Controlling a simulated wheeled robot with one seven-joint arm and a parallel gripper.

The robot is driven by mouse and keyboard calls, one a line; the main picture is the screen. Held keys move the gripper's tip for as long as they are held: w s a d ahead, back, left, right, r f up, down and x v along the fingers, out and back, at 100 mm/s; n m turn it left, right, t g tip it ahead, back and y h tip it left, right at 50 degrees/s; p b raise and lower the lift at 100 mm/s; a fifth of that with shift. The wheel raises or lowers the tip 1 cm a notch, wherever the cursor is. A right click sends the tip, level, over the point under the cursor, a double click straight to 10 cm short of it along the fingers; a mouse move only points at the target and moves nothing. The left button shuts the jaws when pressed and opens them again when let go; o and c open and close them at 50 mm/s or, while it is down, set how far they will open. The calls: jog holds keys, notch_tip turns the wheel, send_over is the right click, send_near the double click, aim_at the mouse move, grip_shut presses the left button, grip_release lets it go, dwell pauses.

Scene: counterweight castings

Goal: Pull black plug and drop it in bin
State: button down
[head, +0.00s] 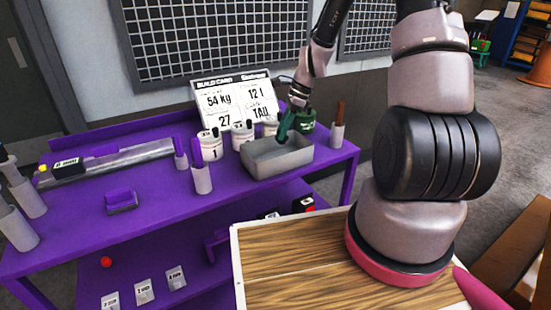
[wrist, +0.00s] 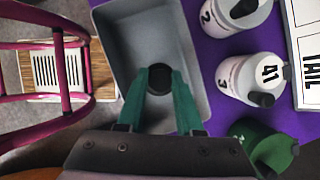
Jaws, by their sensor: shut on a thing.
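The black plug (wrist: 160,82) shows in the wrist view as a dark round piece between the teal fingertips of my gripper (wrist: 166,72). The fingers are shut on it, and they hide part of it. The grey bin (wrist: 113,45) lies below it, with the plug over the bin's inside. In the head view my gripper (head: 283,137) reaches down at the rim of the grey bin (head: 280,167) on the purple bench. I cannot make out the plug in the head view, nor tell its exact height above the bin floor.
White numbered bottles (head: 210,149) stand beside the bin. A green container (head: 305,121) is behind it, and a build card (head: 232,98) stands at the back. A purple-topped holder (head: 202,180) stands to the left. The purple bench (head: 155,205) has clear room in front.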

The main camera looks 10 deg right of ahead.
jog(key=shift+f, duration=0.65)
jog(key=shift+c, duration=2.4)
grip_release()
jog(key=shift+r, duration=0.1)
jog(key=v, duration=1)
jog(key=shift+d+r, duration=0.2)
jog(key=shift+r, duration=0.05)
jog(key=shift+s, duration=0.1)
jog(key=s+r+n+t+h, duration=0.1)
jog(key=s+r+n, duration=0.3)
jog(key=r, duration=0.3)
jog(key=s+r+n+t+h, duration=0.1)
jog(key=s+r+n+t, duration=0.2)
jog(key=r, duration=0.5)
jog(key=s+r+n+t, duration=0.1)
jog(key=s+r+n, duration=0.3)
jog(key=s, duration=0.3)
jog(key=s+d+r+n+t, duration=0.1)
jog(key=s+r+n, duration=0.3)
jog(key=s, duration=0.4)
jog(key=shift+d+r+t, duration=0.25)
jog(key=shift+r+t, duration=0.1)
jog(key=shift+t, duration=0.05)
